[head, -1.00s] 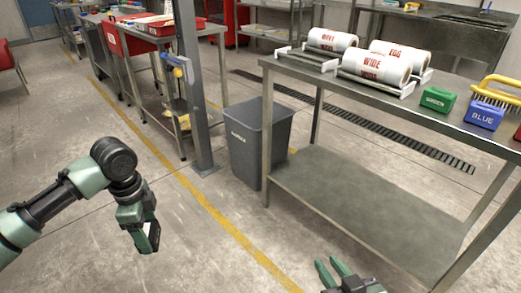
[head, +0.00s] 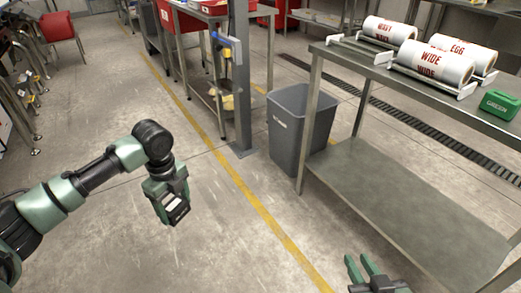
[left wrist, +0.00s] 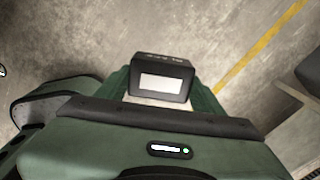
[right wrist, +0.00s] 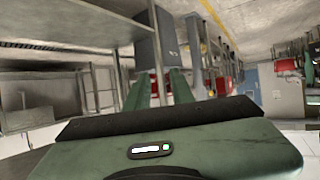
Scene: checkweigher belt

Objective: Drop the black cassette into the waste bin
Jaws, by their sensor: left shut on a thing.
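The black cassette (left wrist: 161,78) with a pale label is between the fingers of my left gripper (head: 174,207), which is shut on it. In the head view the cassette (head: 178,211) hangs above open floor, in the left half. The grey waste bin (head: 288,135) stands on the floor, to the right of and beyond my left gripper, apart from it. Its top is open. My right gripper (head: 364,268) is low at the bottom of the head view, with its fingers apart and nothing between them. Its spread fingers also show in the right wrist view (right wrist: 160,88).
A steel table (head: 420,95) with a low shelf stands right of the bin, carrying printed rolls (head: 435,62) and a green block (head: 499,104). A grey post (head: 240,90) stands just left of the bin. The floor between my left gripper and the bin is clear.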

